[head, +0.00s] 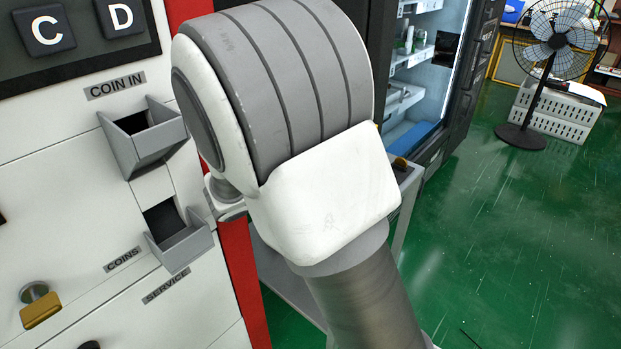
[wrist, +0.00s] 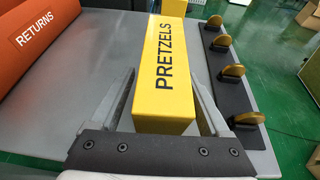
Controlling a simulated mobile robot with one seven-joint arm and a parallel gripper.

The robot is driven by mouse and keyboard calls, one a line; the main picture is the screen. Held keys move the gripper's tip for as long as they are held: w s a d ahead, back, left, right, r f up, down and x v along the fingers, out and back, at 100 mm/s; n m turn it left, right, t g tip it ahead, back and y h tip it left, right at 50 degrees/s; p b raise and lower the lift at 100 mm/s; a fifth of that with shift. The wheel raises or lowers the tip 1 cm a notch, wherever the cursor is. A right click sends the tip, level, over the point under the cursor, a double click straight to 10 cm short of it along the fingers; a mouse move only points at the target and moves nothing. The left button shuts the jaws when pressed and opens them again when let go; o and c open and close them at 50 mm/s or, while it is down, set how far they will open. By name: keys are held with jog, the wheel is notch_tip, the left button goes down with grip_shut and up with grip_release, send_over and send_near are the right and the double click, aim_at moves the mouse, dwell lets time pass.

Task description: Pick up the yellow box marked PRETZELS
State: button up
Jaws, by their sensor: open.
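The yellow box marked PRETZELS (wrist: 166,98) lies on a grey tabletop (wrist: 95,75) in the wrist view, its long side running away from me and its near end close to my gripper's palm. My gripper (wrist: 160,76) is open, with one finger on each side of the box. I cannot tell whether either finger touches it. In the head view my arm covers the middle, and neither the box nor the gripper shows.
An orange-red RETURNS container (wrist: 38,36) lies left of the box. A dark strip with several gold coins (wrist: 228,43) stands on the right. In the head view a white coin panel (head: 70,215) is at left, a lit cabinet (head: 415,75) behind, and a fan (head: 555,45) on open green floor.

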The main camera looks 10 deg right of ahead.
grip_shut()
dwell(0.3)
jog(key=shift+r, duration=0.15)
